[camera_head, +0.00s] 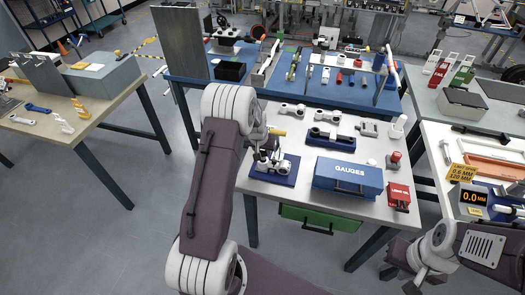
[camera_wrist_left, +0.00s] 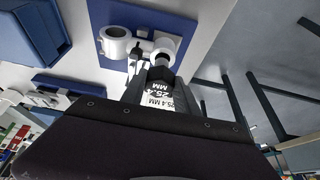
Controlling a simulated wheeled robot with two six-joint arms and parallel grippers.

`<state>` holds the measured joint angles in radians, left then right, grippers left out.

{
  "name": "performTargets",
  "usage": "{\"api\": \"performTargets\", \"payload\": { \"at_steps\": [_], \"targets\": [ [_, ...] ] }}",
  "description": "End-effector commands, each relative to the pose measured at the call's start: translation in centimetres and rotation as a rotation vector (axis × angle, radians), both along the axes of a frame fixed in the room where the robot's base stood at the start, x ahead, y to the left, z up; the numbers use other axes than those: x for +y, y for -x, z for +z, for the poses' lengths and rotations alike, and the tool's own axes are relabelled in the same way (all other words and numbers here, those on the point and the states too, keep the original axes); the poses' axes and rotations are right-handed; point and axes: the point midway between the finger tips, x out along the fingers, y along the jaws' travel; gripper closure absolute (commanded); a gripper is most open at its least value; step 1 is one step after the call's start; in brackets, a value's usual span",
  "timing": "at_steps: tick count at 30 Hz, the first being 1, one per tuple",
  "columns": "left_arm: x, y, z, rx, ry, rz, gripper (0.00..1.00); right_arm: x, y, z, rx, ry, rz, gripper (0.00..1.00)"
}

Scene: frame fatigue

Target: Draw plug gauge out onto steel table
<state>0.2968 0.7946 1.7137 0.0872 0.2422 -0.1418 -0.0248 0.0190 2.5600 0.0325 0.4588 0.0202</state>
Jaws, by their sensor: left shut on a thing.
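The steel table (camera_head: 300,203) stands in the middle of the head view. On its front left lies a blue plate (camera_head: 264,176), bearing a metal part with ring-shaped ends (camera_wrist_left: 115,43). My left gripper (camera_head: 262,150) is right over this part and hides some of it. In the left wrist view it is shut on the plug gauge (camera_wrist_left: 158,91), whose handle is marked 25.4 MM. The gauge's far end lines up with one ring; I cannot tell how deep it sits there. My right gripper (camera_head: 398,274) is low at the right, away from the table top; its jaws are unclear.
A blue GAUGES box (camera_head: 347,176) and a red box (camera_head: 399,196) stand to the right on the steel table. Behind the plate lie loose metal parts and a blue holder (camera_head: 330,138). Bare table shows in front of the plate and box.

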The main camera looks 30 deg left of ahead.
Motion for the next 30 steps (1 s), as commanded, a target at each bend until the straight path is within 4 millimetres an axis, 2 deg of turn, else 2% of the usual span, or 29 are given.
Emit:
{"api": "performTargets", "payload": {
  "at_steps": [3,17,30],
  "targets": [
    [0.0,0.0,0.7,-0.001,0.000,0.000,1.00,0.0,0.0,0.6,0.000,0.000,0.000,0.64],
    [0.0,0.0,0.8,-0.001,0.000,0.000,1.00,0.0,0.0,0.6,0.000,0.000,0.000,0.64],
    [0.0,0.0,4.8,-0.001,0.000,0.000,1.00,0.0,0.0,3.7,0.000,0.000,0.000,0.64]
  ]
}}
